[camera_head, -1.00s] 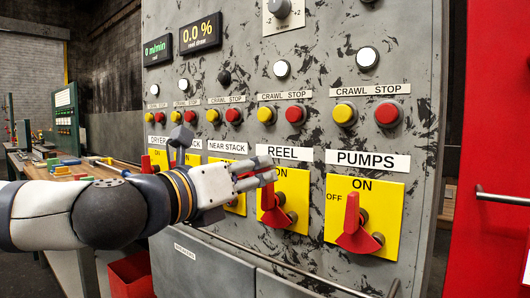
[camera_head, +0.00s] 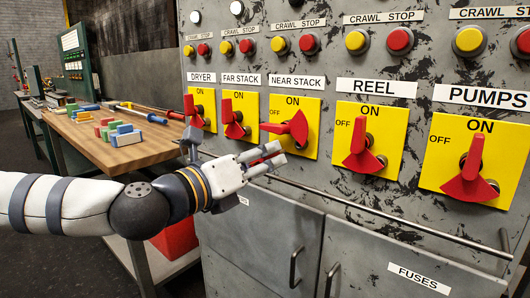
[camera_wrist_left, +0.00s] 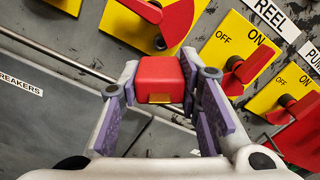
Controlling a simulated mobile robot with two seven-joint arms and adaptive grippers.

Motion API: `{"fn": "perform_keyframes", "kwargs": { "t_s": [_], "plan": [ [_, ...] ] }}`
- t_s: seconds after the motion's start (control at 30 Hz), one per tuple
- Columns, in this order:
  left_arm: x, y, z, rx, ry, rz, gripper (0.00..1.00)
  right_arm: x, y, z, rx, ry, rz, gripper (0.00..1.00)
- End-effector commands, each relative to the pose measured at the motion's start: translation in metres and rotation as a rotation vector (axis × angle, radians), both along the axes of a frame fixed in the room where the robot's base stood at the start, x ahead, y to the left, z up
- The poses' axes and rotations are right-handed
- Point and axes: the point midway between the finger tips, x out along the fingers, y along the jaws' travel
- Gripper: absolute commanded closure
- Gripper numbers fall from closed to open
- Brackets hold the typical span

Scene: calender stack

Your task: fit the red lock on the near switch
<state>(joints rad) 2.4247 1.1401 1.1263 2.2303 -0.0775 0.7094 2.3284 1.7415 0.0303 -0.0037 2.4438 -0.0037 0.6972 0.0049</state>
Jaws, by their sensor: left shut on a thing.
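My left gripper (camera_head: 266,160) is shut on the red lock (camera_wrist_left: 160,78), a small red block with a brassy strip at its lower edge in the left wrist view. In the head view only a bit of red shows between the fingers. The gripper is in front of the panel, just below the near stack switch (camera_head: 298,126), apart from it as far as I can tell. That switch has a red handle pointing left, towards OFF, on a yellow plate. It also shows at the top of the left wrist view (camera_wrist_left: 172,22). My right gripper is not in view.
The reel switch (camera_head: 360,150) and pumps switch (camera_head: 472,172) are to the right, handles up. The far stack switch (camera_head: 232,117) and dryer switch (camera_head: 193,110) are to the left. A rail (camera_head: 390,222) runs below the switches. A wooden bench (camera_head: 120,152) stands at left.

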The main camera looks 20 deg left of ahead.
Motion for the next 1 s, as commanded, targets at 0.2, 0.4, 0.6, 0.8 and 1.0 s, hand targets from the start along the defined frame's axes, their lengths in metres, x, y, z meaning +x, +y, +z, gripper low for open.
{"fn": "perform_keyframes", "kwargs": {
  "t_s": [0.2, 0.4, 0.6, 0.8, 1.0],
  "plan": [
    [0.0, 0.0, 0.0, 0.001, 0.0, 0.0, 1.0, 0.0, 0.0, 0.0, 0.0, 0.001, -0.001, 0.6],
    [0.012, -0.005, -0.003, 0.003, 0.002, -0.002, 1.0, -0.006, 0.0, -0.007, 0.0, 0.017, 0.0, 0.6],
    [0.03, -0.011, -0.003, 0.002, 0.002, -0.002, 1.0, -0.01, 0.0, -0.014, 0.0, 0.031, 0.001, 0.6],
    [0.038, -0.014, 0.0, 0.002, -0.001, -0.001, 1.0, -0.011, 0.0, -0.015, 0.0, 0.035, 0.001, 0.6],
    [0.038, -0.014, 0.001, 0.001, -0.002, 0.0, 1.0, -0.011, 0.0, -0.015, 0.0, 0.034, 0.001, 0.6]
  ]
}}
